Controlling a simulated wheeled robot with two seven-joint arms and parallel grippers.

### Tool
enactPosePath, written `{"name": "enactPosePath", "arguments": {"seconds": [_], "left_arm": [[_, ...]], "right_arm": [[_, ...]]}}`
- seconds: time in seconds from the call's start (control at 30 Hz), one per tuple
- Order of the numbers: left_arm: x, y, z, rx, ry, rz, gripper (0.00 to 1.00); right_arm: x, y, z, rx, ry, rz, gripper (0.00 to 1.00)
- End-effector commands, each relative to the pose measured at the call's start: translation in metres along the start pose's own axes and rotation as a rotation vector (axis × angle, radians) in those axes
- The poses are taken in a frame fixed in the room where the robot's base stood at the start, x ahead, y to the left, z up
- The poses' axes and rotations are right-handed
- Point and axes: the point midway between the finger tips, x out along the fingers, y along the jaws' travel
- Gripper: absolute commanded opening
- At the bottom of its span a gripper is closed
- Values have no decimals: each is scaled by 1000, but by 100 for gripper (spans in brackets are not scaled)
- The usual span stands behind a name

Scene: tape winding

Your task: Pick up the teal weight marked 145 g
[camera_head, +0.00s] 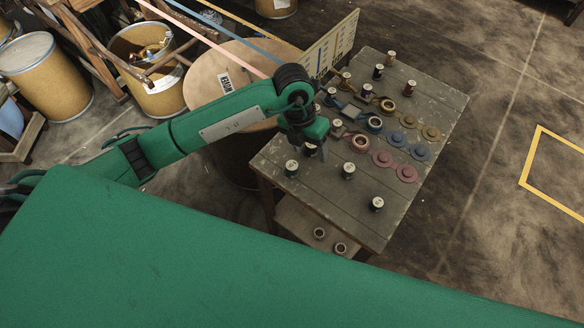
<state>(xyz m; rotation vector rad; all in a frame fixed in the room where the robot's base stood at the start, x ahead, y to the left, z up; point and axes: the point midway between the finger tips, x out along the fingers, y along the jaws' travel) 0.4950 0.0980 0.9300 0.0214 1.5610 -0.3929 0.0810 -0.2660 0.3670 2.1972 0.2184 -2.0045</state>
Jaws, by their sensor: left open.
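Several small dark cylindrical weights with pale tops stand on the wooden table (402,230). Their markings are too small to read, so I cannot tell which is the teal 145 g one. A dark greenish weight (291,169) stands near the table's left edge, another weight (348,171) is nearer the middle, and a third, dark green weight (376,204) is nearer the front. My left gripper (311,154) points down over the left part of the table, open. A weight is partly hidden at its fingers; contact cannot be told. My right gripper is out of view.
Coloured discs and rings (382,158) lie in rows across the middle of the table. More weights (391,58) stand at the back, near an upright pale board (331,45). A large drum (205,75) stands behind my left arm. Two rings (320,233) lie on the lower shelf.

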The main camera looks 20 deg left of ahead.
Motion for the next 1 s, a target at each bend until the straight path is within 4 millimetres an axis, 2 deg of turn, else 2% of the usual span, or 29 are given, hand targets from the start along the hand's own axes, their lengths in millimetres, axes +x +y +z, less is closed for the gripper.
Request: {"name": "enactPosePath", "arguments": {"seconds": [0.03,0.1,0.27,0.6,0.83,1.0], "left_arm": [[-5,15,2,-14,4,77,60],[-10,31,4,-31,10,157,60],[-9,48,4,-53,20,237,60],[51,62,1,-54,22,237,60],[69,66,1,-52,19,236,60],[88,70,-5,-55,22,235,60]], "right_arm": [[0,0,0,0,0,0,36],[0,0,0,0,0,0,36],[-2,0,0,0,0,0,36],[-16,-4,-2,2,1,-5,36],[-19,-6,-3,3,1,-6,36],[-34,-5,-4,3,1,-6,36]]}}
